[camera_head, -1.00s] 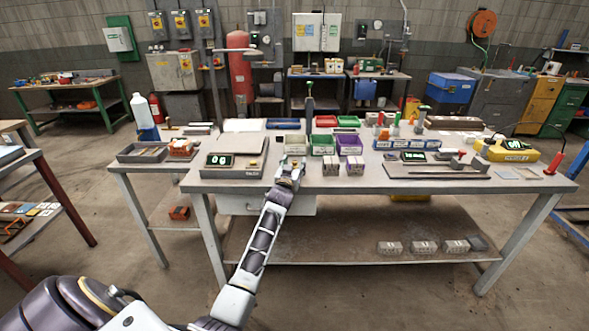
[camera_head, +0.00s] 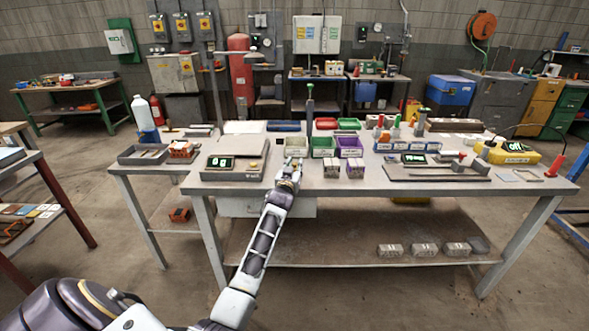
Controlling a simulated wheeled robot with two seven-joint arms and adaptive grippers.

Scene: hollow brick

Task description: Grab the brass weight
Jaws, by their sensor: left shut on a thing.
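My left gripper (camera_head: 290,168) is at the front edge of the workbench, just right of the scale. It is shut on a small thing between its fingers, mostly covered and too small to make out. I cannot clearly pick out the brass weight anywhere. A small yellowish spot (camera_head: 254,164) shows on the scale's front right; I cannot tell what it is. The scale (camera_head: 233,174) has a lit green display. My right gripper is not in view.
The workbench (camera_head: 340,197) carries a green bin (camera_head: 323,147), a purple bin (camera_head: 349,147) and small boxes (camera_head: 331,168) right of my gripper. A tall post (camera_head: 310,105) with a green top stands behind. A grey tray (camera_head: 143,154) is at the left.

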